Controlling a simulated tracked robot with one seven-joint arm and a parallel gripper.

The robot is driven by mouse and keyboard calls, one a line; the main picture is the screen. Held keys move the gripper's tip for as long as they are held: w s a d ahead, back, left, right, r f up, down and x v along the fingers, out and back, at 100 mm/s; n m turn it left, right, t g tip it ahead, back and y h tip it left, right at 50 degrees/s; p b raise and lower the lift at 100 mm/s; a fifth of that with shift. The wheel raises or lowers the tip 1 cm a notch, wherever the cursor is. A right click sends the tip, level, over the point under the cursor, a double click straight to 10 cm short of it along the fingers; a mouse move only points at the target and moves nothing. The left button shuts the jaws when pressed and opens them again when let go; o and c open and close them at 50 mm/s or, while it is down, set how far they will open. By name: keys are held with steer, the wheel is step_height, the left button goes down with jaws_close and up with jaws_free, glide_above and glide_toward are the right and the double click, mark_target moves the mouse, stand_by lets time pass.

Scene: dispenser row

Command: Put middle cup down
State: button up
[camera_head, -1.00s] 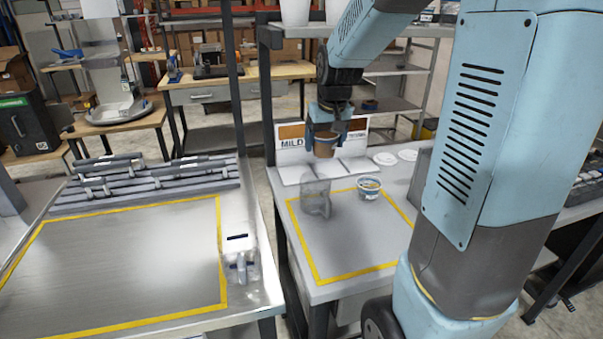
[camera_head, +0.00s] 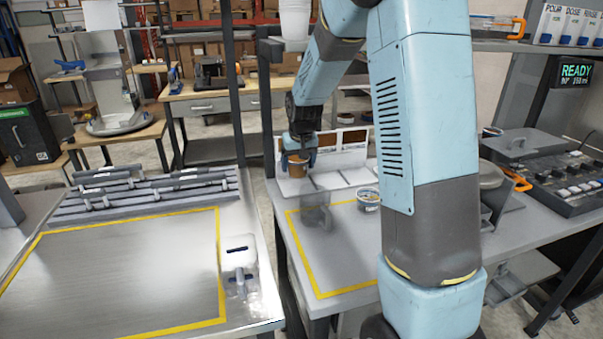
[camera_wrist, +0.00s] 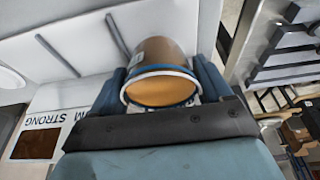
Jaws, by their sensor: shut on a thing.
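A brown cup (camera_head: 297,167) with a blue-and-white band at its rim is held between the fingers of my gripper (camera_head: 299,160), at the back left of the right-hand table. In the wrist view the cup (camera_wrist: 158,62) sits between both blue fingers of my gripper (camera_wrist: 160,92), its rim toward the camera. The cup is close to the white sectioned panel (camera_wrist: 60,45); I cannot tell whether its base touches it. A clear pitcher (camera_head: 316,208) stands in front of the cup, and a small white-and-blue tub (camera_head: 369,198) stands to its right.
Yellow tape (camera_head: 318,277) outlines a mostly bare area on the right-hand table. A label board (camera_head: 345,150) stands behind the panel. A control box with several buttons (camera_head: 575,185) is at the right.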

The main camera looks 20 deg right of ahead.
mark_target(297, 173)
steer(key=shift+w+a+f, duration=0.1)
steer(key=shift+w+f, duration=0.35)
steer(key=shift+f, duration=1.6)
steer(key=o, duration=1.2)
